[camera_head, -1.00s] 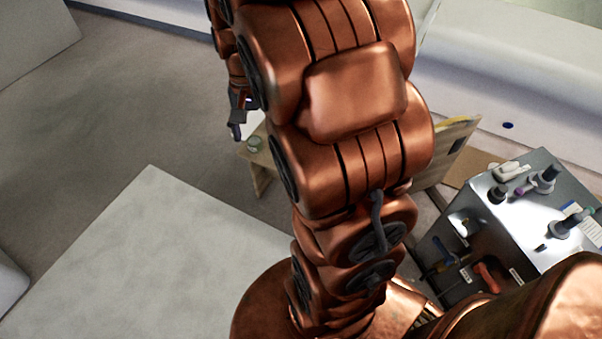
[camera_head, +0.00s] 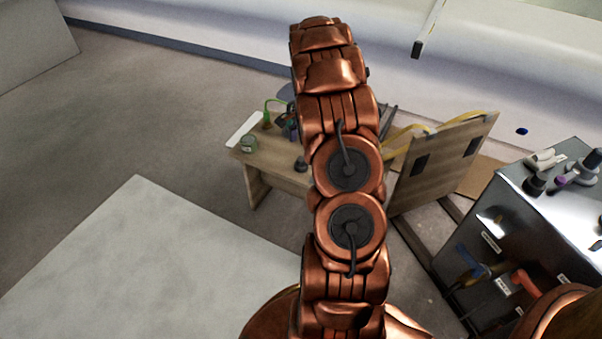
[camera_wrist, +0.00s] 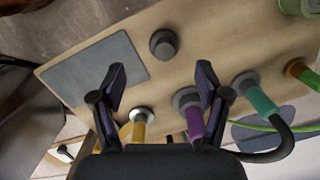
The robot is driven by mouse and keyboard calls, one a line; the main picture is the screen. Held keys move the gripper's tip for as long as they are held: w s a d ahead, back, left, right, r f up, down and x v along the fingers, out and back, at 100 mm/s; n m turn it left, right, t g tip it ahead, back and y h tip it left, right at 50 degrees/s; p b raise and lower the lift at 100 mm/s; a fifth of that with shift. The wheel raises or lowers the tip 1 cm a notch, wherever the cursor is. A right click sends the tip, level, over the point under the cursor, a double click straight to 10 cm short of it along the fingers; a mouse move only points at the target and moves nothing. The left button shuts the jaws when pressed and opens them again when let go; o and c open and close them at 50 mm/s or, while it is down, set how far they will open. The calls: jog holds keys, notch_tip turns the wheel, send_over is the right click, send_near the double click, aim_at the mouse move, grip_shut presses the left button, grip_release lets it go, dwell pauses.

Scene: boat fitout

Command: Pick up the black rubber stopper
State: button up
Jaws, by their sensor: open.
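A black rubber stopper (camera_wrist: 163,43), round with a narrower raised top, stands on the wooden bench (camera_wrist: 205,32) in the wrist view. A small dark piece (camera_head: 301,164) on the bench in the head view appears to be the same stopper. My gripper (camera_wrist: 162,76) is open and empty. In the wrist picture its two fingers are spread to the left and right below the stopper, with the stopper between their lines. The stopper is apart from both fingers. My arm hides the gripper in the head view.
A grey mat (camera_wrist: 95,72) lies left of the stopper. Yellow (camera_wrist: 138,128), purple (camera_wrist: 195,122) and teal-handled (camera_wrist: 262,102) items stand nearby, the purple one close to the right finger. A metal cabinet (camera_head: 500,230) stands right.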

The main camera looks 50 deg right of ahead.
aim_at(301, 161)
jog(key=shift+d+f, duration=0.2)
jog(key=shift+f, duration=0.3)
jog(key=shift+d+f, duration=0.2)
jog(key=shift+f, duration=0.3)
jog(key=shift+w+a+f+b, duration=0.15)
jog(key=shift+f+b, duration=0.65)
jog(key=shift+f, duration=1)
jog(key=shift+w+a+f+b, duration=0.15)
jog(key=shift+f+b, duration=0.6)
jog(key=shift+f, duration=1.05)
jog(key=shift+c, duration=0.2)
jog(key=c, duration=1.2)
